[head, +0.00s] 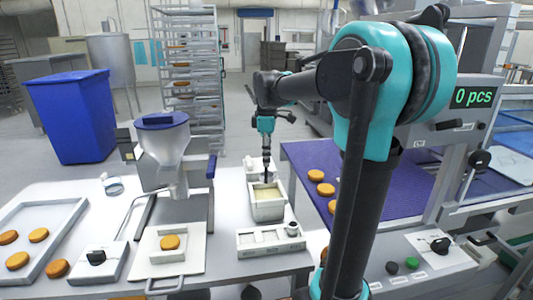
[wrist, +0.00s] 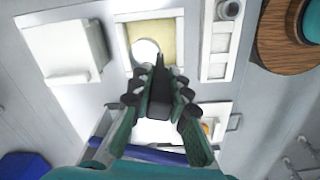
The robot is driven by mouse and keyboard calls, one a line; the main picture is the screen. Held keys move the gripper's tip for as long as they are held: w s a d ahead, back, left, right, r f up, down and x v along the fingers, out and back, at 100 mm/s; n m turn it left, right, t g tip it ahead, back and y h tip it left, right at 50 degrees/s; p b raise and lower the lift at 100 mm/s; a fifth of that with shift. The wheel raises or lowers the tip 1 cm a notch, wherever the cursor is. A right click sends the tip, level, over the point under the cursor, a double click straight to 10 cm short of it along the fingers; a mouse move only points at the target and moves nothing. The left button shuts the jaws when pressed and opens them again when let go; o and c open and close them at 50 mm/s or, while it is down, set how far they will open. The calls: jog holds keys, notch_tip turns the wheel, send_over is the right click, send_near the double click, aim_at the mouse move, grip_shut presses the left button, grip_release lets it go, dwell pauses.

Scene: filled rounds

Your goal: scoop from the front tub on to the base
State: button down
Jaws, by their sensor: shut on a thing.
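The front tub (head: 255,212) is a pale rectangular container with cream-yellow filling on the worktable; it also shows in the wrist view (wrist: 181,42). My gripper (head: 267,140) is above it, pointing down, shut on the dark handle of a scoop (head: 267,166). In the wrist view, my gripper (wrist: 160,78) holds this handle, and a round white scoop head (wrist: 146,50) overlaps the filling. I cannot tell how deep it sits or whether it is loaded. The base, an orange-brown round (head: 169,242), lies on a white square plate (head: 190,255) left of the tub. It is mostly hidden in the wrist view.
A white box (wrist: 70,42) stands beside the tub. A narrow tray with a knob (head: 270,243) lies in front of it. A hopper (head: 163,145) stands behind the plate. Other rounds lie on the left tray (head: 70,215) and purple belt (head: 300,160). The display reads 0 pcs.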

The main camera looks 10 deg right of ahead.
aim_at(267, 182)
jog(key=shift+f, duration=5.05)
jog(key=shift+r, duration=4.55)
jog(key=shift+s, duration=0.15)
